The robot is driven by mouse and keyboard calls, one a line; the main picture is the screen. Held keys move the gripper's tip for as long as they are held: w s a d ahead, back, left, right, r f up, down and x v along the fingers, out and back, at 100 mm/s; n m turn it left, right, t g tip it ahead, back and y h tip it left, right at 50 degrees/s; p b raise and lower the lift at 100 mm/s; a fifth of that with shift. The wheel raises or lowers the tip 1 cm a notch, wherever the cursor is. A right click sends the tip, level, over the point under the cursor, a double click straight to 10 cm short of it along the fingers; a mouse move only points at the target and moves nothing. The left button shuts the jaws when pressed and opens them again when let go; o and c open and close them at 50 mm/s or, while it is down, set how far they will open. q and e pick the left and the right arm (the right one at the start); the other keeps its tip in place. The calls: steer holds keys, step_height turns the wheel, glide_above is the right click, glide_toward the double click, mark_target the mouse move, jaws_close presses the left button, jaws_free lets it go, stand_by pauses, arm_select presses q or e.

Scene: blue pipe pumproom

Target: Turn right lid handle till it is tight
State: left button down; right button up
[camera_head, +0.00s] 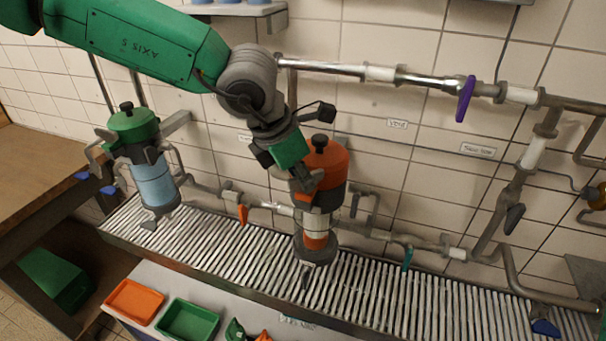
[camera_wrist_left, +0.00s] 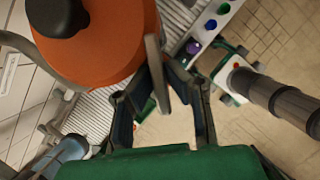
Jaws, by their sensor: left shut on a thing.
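The right vessel has an orange lid (camera_head: 327,160) with a black knob on top. The lid fills the upper left of the left wrist view (camera_wrist_left: 100,75). A flat grey lid handle (camera_wrist_left: 157,72) stands beside the lid's edge there. My left gripper (camera_head: 307,182) is at the lid's left front side in the head view. In the left wrist view its fingers (camera_wrist_left: 165,105) are on both sides of the handle, and it is shut on it. The exact contact is partly hidden. My right gripper is not in view.
A second vessel with a green lid (camera_head: 133,123) stands at the left. Pipes with a purple valve handle (camera_head: 466,98) run along the tiled wall. A slatted grate (camera_head: 420,290) lies below. Orange (camera_head: 134,300) and green (camera_head: 187,319) trays are in front.

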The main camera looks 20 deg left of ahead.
arm_select(q)
steer(key=shift+w+r, duration=0.1)
steer(key=shift+w, duration=0.05)
stand_by(0.4)
steer(key=c, duration=1.6)
jaws_free()
